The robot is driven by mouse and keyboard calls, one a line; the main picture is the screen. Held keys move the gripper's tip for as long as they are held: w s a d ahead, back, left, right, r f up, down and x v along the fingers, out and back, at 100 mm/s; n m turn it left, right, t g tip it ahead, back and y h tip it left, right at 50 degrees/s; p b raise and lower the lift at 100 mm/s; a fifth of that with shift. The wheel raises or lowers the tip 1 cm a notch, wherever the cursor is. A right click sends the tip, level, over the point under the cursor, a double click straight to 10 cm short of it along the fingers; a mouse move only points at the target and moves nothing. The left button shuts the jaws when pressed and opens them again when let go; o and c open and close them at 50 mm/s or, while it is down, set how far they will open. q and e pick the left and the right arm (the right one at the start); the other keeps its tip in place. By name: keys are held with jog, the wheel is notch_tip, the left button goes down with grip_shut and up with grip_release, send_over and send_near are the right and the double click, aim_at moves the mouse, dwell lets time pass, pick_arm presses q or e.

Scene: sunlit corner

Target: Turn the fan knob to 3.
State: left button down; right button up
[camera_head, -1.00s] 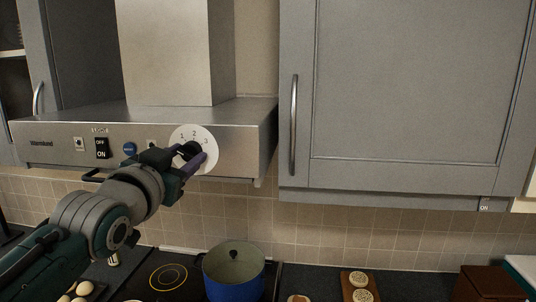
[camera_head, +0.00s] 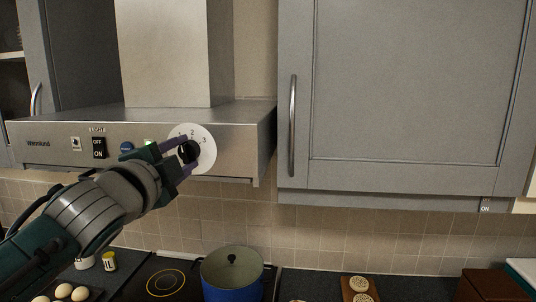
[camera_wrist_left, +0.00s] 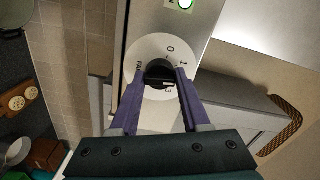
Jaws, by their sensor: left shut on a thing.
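The black fan knob (camera_head: 188,151) sits on a round white dial (camera_head: 206,158) on the front of the steel range hood. In the head view the numbers 2 and 3 show on the dial; my gripper covers part of it. My left gripper (camera_head: 186,156) is shut on the knob, one purple finger above it and one below. In the left wrist view the knob (camera_wrist_left: 159,73) lies between both fingers, with 0, 1, 3 and FAN around it. Which mark the knob points to is hard to tell. My right gripper is not in view.
The hood panel also holds a light switch (camera_head: 99,148), a blue round button (camera_head: 127,148) and a small green-lit indicator (camera_head: 149,142). A grey cabinet (camera_head: 400,90) stands to the right. A blue pot (camera_head: 232,278) is on the hob below.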

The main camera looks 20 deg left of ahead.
pick_arm(q)
jog(key=m, duration=1.2)
jog(key=shift+m+p, duration=0.3)
dwell(0.4)
jog(key=shift+c, duration=1.9)
grip_release()
jog(key=b+v, duration=0.2)
jog(key=v, duration=0.8)
jog(key=shift+b, duration=0.3)
